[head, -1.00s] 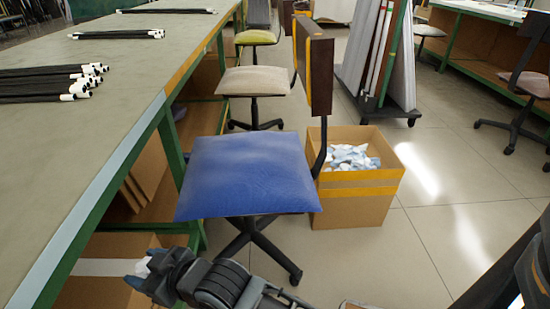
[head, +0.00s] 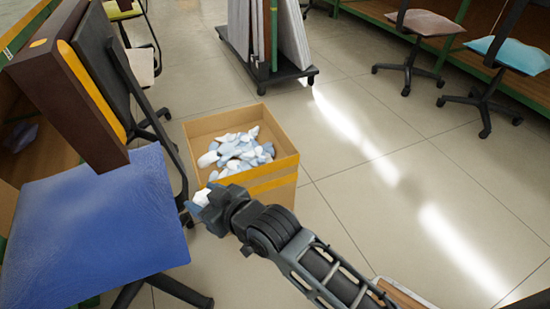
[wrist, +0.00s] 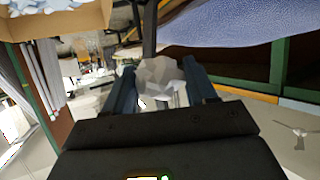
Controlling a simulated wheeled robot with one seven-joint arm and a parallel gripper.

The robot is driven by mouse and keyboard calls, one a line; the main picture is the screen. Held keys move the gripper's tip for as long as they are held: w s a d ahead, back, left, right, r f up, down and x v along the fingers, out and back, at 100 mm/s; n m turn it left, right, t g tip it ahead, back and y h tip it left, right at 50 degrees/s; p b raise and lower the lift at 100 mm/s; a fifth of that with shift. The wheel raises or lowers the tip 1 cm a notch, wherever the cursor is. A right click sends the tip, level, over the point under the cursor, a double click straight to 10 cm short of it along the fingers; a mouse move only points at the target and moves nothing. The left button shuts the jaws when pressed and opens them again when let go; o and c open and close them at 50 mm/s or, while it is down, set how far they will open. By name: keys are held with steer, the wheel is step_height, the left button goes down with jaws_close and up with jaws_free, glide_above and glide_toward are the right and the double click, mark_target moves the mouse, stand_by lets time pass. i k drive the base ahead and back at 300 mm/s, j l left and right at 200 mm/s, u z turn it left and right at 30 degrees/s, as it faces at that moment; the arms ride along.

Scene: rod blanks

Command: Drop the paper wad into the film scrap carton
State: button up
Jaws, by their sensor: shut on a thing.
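My gripper (head: 204,201) is shut on a crumpled white paper wad (head: 202,197). In the wrist view the wad (wrist: 160,76) sits between the two fingers (wrist: 162,92). The film scrap carton (head: 277,183) is an open cardboard box with a yellow band, standing on the floor. It holds a heap of white and pale blue scraps (head: 238,148). In the head view my gripper overlaps the carton's near left corner; I cannot tell its height over the rim. The carton also shows at the upper left of the wrist view (wrist: 60,27).
A wheeled rack with panels (head: 270,70) stands behind the carton. More chairs (head: 425,22) are at the upper right. The floor right of the carton is clear.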

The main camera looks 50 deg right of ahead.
mark_target(239, 146)
steer(key=l+z, duration=0.15)
steer(key=z, duration=0.15)
steer(key=l+z, duration=0.1)
steer(key=z, duration=0.15)
steer(key=i+j+z, duration=0.2)
steer(key=j, duration=0.4)
steer(key=j+z, duration=0.2)
steer(key=j, duration=0.4)
steer(key=i, duration=0.15)
